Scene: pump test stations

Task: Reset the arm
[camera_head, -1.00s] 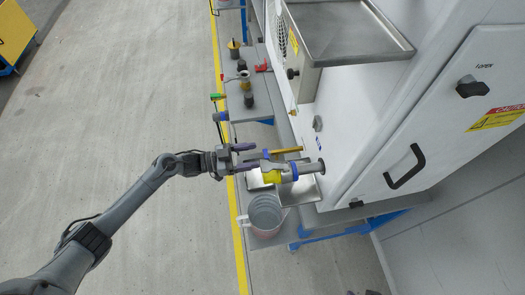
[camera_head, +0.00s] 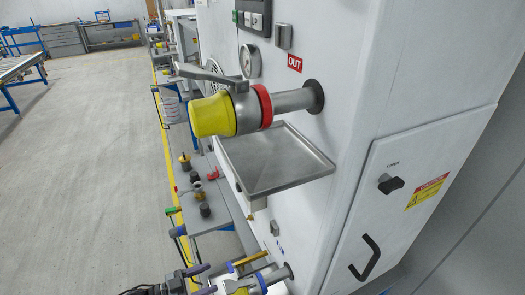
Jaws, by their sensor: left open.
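My left gripper (camera_head: 202,279) is at the bottom edge of the head view, with its purple fingers apart. It is just left of a lower fitting with a yellow part and a blue ring (camera_head: 262,283) on the white cabinet. The bottom edge cuts off most of my left arm and part of this fitting. Whether the fingers touch it, I cannot tell. My right gripper is not in view.
A large valve with a yellow cap (camera_head: 212,115), red ring and grey lever juts from the white cabinet (camera_head: 365,90) above a metal tray (camera_head: 275,160). Several small fittings stand on a grey bench (camera_head: 222,205). Open floor (camera_head: 85,150) lies left of the yellow line.

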